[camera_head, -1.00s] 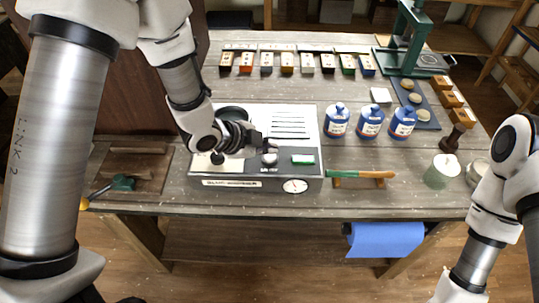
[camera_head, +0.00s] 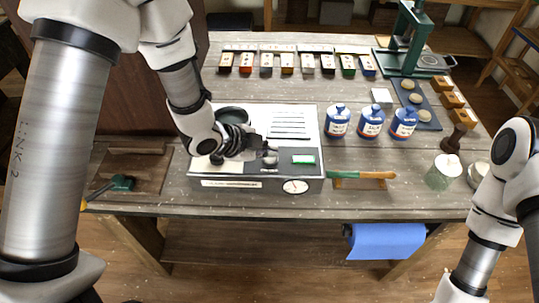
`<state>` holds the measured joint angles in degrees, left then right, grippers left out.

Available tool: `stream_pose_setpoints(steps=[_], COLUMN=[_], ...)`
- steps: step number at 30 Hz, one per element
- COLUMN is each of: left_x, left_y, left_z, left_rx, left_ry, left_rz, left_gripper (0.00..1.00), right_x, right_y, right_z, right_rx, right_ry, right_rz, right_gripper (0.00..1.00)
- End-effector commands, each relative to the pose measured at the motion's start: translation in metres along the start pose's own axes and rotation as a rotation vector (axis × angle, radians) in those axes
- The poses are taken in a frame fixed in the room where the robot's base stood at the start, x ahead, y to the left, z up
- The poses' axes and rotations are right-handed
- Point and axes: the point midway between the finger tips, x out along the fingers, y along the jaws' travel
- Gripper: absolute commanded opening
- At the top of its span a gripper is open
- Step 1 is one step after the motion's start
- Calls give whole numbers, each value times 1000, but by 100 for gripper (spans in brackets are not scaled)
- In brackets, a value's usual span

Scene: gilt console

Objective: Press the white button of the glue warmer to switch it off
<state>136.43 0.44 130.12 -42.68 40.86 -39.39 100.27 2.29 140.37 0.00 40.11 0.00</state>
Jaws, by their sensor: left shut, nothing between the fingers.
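The glue warmer (camera_head: 310,130) is a grey box with a pale top on the near left of the bench. Its front panel carries a small green-lit display (camera_head: 303,159) and a round dial (camera_head: 295,187). My left gripper (camera_head: 270,148) is shut and empty, low over the panel, left of the display. A small pale round button (camera_head: 270,160) shows just below its fingertips, partly covered by them; I cannot tell whether they touch. A dark knob (camera_head: 217,159) sits left of it, partly behind the gripper. My right gripper is out of view.
Blue-and-white jars (camera_head: 371,123) stand right of the warmer. A green-handled tool (camera_head: 362,175) lies on a rest at the bench's front edge. Several small coloured boxes (camera_head: 307,64) line the back. A green press (camera_head: 408,45) stands back right.

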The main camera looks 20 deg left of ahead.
Motion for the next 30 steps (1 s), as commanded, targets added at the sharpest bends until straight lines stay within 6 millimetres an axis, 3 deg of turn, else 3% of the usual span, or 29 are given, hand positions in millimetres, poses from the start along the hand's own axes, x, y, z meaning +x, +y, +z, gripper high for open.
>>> stream_pose_setpoints(steps=[26,30], left_x=[-12,-22], left_y=[-9,-16], left_z=[-9,-16], left_rx=[0,0], left_ry=[0,0], left_rz=[0,0], left_gripper=[0,0], right_x=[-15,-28], right_y=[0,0], right_z=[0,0], right_rx=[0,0], right_ry=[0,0], right_rz=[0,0], right_gripper=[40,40])
